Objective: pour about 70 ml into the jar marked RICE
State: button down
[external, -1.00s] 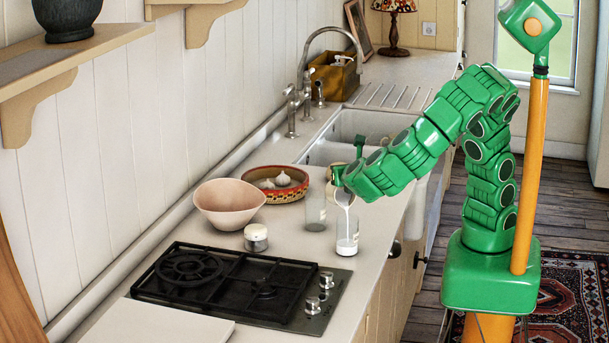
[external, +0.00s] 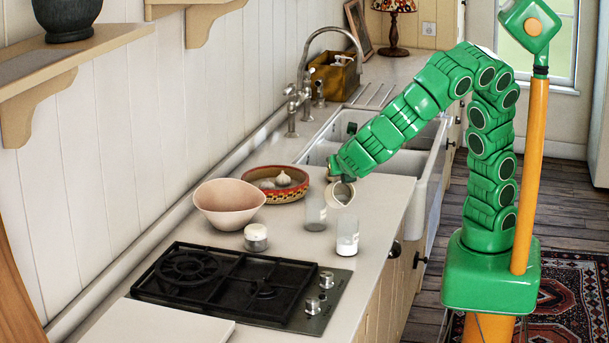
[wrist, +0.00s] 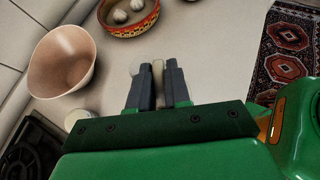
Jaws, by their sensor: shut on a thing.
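My gripper (external: 346,178) is shut on a small pale cup (external: 341,195), held tilted above the counter with its mouth towards the camera. In the wrist view my gripper (wrist: 157,72) shows two dark fingers with a pale strip between them. A clear jar (external: 347,236) stands upright below and slightly right of the cup, with white contents in its lower part. A second clear jar (external: 316,214) stands to its left, with a thin greyish layer at the bottom. No lettering is readable, so I cannot tell which jar is marked RICE.
A pink bowl (external: 229,204), a small white-topped pot (external: 256,237) and a patterned basket with garlic (external: 274,196) stand to the left. A black gas hob (external: 240,287) is in front. The sink (external: 385,138) lies behind. The counter's right edge is close to the jars.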

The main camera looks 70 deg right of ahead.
jog(key=shift+w+d+r+g+y, duration=0.2)
jog(key=shift+d+g+y, duration=0.15)
jog(key=shift+y, duration=0.2)
jog(key=shift+w+d+r+g+y, duration=0.15)
jog(key=shift+d+g+y, duration=0.2)
jog(key=shift+y, duration=0.2)
jog(key=shift+w+d+f+y, duration=0.1)
jog(key=shift+d+f+y, duration=0.05)
jog(key=shift+f+y, duration=0.15)
jog(key=shift+w+d+f+g+y+b, duration=0.25)
jog(key=shift+d+f+g+y+b, duration=0.15)
jog(key=shift+y, duration=0.1)
jog(key=shift+w+d+r+g+y, duration=0.25)
jog(key=shift+d+r+y, duration=0.15)
jog(key=shift+d+r, duration=0.05)
jog(key=shift+w+d+r+g+y, duration=0.25)
jog(key=shift+d+r+y, duration=0.15)
jog(key=shift+r, duration=0.05)
jog(key=shift+w+d+f+g+y+b, duration=0.1)
jog(key=shift+w+d+g+y+b, duration=0.3)
jog(key=shift+d+y, duration=0.35)
jog(key=shift+w+d+g+y+b, duration=0.2)
jog(key=shift+w+d+g+y, duration=0.3)
jog(key=shift+d+y, duration=0.25)
jog(key=shift+w+d+f+g+y+b, duration=0.1)
jog(key=shift+w+d+g+y+b, duration=0.3)
jog(key=shift+d+y, duration=0.35)
